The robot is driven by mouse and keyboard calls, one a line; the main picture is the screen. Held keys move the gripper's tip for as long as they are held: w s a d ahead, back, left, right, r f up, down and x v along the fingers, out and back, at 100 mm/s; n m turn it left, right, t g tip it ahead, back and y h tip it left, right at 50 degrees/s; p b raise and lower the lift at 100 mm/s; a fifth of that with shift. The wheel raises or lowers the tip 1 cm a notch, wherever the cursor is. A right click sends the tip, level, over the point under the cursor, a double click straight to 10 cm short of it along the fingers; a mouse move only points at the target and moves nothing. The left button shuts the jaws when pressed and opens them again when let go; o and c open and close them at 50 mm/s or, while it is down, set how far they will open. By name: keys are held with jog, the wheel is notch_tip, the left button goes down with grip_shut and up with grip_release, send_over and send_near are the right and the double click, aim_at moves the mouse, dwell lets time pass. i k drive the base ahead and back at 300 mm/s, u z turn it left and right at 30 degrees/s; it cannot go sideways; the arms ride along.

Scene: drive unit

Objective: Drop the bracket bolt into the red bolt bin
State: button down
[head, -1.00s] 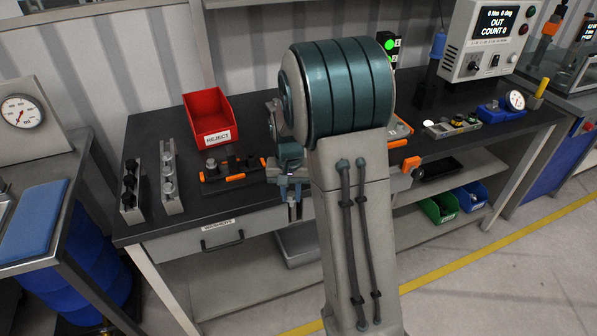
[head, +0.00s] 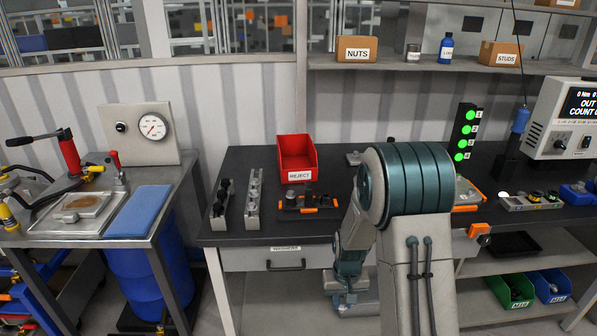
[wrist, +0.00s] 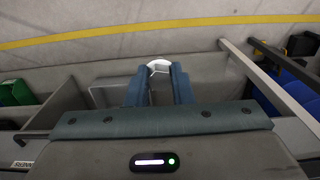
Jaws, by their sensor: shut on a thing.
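A red open bin (head: 296,172) with a REJECT label stands at the back of the dark bench top (head: 345,172); no other red bin shows. My gripper (head: 346,302) hangs in front of the bench, below the top and right of the drawer handle. In the wrist view my gripper (wrist: 159,72) has its two blue fingers around a small pale, shiny piece at the tips. I take this piece for the bracket bolt (wrist: 159,66), but its shape is mostly hidden. In the head view the held piece cannot be made out.
In front of the bin is a dark fixture (head: 308,203) with orange clamps. Two slotted racks (head: 254,198) stand to its left. A drawer (head: 250,259) is shut under the bench top. A green bin (head: 511,290) and a blue bin sit on the lower shelf at right.

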aim_at(296, 157)
jog(key=u, duration=0.75)
jog(key=i, duration=0.65)
jog(key=z, duration=0.75)
